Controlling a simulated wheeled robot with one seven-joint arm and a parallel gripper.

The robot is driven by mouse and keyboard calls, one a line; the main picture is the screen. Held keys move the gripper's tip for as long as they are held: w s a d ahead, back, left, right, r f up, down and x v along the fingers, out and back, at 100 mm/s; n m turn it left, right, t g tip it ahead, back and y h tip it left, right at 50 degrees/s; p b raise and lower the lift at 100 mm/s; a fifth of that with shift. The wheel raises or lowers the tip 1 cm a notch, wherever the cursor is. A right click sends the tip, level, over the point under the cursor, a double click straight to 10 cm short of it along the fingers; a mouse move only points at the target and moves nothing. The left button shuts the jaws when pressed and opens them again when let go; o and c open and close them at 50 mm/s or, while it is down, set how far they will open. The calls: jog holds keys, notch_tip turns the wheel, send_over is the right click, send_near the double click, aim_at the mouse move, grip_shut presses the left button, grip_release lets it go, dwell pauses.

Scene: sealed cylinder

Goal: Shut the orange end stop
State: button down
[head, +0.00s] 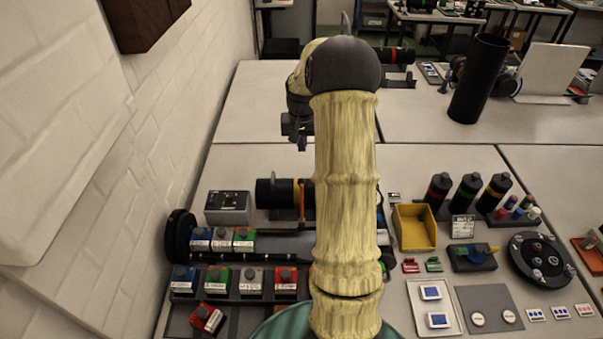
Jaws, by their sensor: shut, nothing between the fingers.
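A black cylinder (272,193) lies on its side on the table, left of my arm. A thin orange part (301,197), likely the orange end stop, stands upright at the cylinder's right portion. My arm hides what lies just to its right, so I cannot tell how the stop sits or whether it is open. My gripper (301,146) hangs fingers down beyond my elbow, above and behind the cylinder in the picture, apart from it. Its fingers are small and dark; they look shut and empty.
A grey box (228,207) stands left of the cylinder. Labelled coloured blocks (222,239) sit on a black rail in front. A yellow bin (415,227) and several bottles (467,194) stand right of my arm. A brick wall bounds the left.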

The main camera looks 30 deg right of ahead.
jog(key=shift+a, duration=0.15)
jog(key=f+p, duration=0.1)
jog(key=f, duration=0.2)
jog(key=f+p, duration=0.1)
jog(key=f, duration=0.2)
jog(key=w+d+f+p, duration=0.1)
jog(key=f, duration=0.2)
jog(key=shift+w+f, duration=0.1)
jog(key=shift+f, duration=0.05)
jog(key=s+a+p, duration=0.2)
jog(key=s, duration=0.1)
jog(key=shift+s+a, duration=0.1)
jog(key=shift+a, duration=0.05)
jog(key=shift+a, duration=0.1)
